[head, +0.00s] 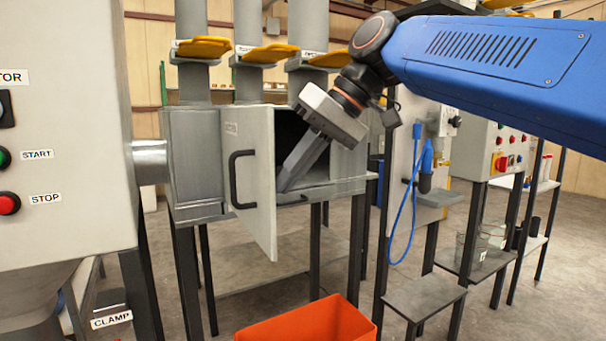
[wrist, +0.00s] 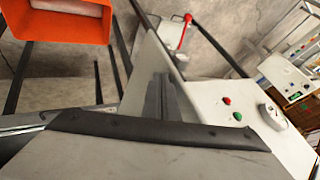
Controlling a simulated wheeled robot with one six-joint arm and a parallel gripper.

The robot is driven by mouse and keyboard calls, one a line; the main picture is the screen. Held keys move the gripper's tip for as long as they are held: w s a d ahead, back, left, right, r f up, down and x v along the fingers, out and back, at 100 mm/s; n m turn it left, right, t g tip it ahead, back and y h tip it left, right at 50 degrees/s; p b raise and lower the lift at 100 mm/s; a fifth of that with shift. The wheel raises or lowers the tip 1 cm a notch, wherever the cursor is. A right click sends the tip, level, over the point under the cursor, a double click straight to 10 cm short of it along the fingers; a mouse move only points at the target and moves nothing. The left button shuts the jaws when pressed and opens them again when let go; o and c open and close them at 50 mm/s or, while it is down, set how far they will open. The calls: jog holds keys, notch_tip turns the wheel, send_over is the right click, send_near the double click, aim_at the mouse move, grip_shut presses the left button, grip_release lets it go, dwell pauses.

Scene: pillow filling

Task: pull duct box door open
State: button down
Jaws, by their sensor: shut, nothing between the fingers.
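The duct box door (head: 262,190) is a light grey panel with a black bar handle (head: 235,180). It stands swung open toward me, and the dark inside of the duct box (head: 290,125) shows to its right. My gripper (head: 284,186) is shut and empty. Its fingers reach down and left into the opening, on the inner side of the door near its free edge. I cannot tell whether they touch the door. In the wrist view, the fingers (wrist: 160,95) point at a pale panel that appears to be the door (wrist: 140,65).
An orange bin (head: 310,322) stands on the floor in front; it also shows in the wrist view (wrist: 65,20). A grey control cabinet (head: 65,130) with START and STOP buttons is close on the left. A stand with a blue hose (head: 410,200) is to the right.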

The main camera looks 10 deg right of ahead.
aim_at(270, 167)
jog(key=shift+s+a, duration=0.25)
jog(key=shift+a, duration=0.55)
jog(key=shift+s+a, duration=0.3)
jog(key=shift+a, duration=0.5)
jog(key=shift+s+a, duration=0.25)
jog(key=shift+a, duration=0.55)
jog(key=v, duration=1.7)
jog(key=shift+s+r, duration=0.2)
jog(key=shift+w+d, duration=0.1)
jog(key=shift+d, duration=0.05)
